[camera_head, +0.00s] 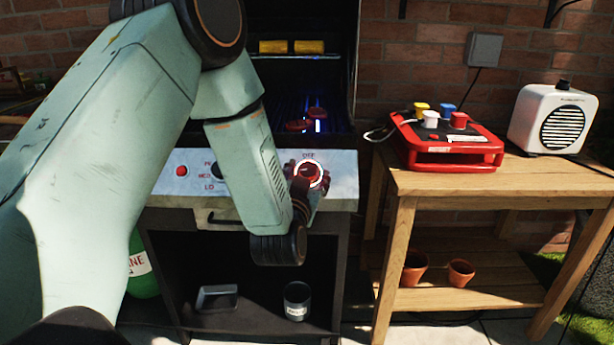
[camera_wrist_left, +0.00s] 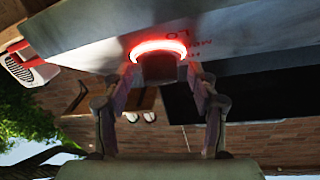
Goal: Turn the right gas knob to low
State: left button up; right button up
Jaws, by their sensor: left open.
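The grill's front panel (camera_head: 338,186) shows in the head view. The right gas knob (camera_head: 309,172) is at the panel's right end, dark red inside a bright ring, with OFF lettered above it. My left gripper (camera_head: 303,184) is at this knob, with dark fingers around its edge. In the left wrist view the dark knob (camera_wrist_left: 160,68) has a glowing red ring, and the open fingers of my left gripper (camera_wrist_left: 158,88) stand on both sides of it. I cannot tell whether they touch it. The knob's pointer direction is unclear. My right gripper is out of view.
A red button (camera_head: 181,170) sits at the panel's left. To the right a wooden table (camera_head: 540,181) holds a red device (camera_head: 455,158) and a white speaker (camera_head: 552,118).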

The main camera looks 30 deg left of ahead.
pick_arm(q)
jog(key=shift+c, duration=0.4)
jog(key=c, duration=1.1)
jog(key=shift+d+n+y, duration=0.15)
jog(key=shift+n+y, duration=0.15)
jog(key=shift+n, duration=0.1)
jog(key=shift+d+n+g+y, duration=0.1)
jog(key=shift+n+g+y, duration=0.2)
jog(key=shift+n+y, duration=0.4)
jog(key=shift+w+d+n+g+y, duration=0.1)
jog(key=shift+n+g+y, duration=0.5)
jog(key=shift+n, duration=0.6)
jog(key=shift+w+r+n+g+y+p, duration=0.1)
jog(key=shift+n+g+y+p, duration=0.7)
jog(key=shift+n, duration=0.8)
jog(key=shift+w+n+g+y+p, duration=0.1)
jog(key=shift+n+g+y+p, duration=0.7)
jog(key=shift+n, duration=0.8)
jog(key=shift+g, duration=0.3)
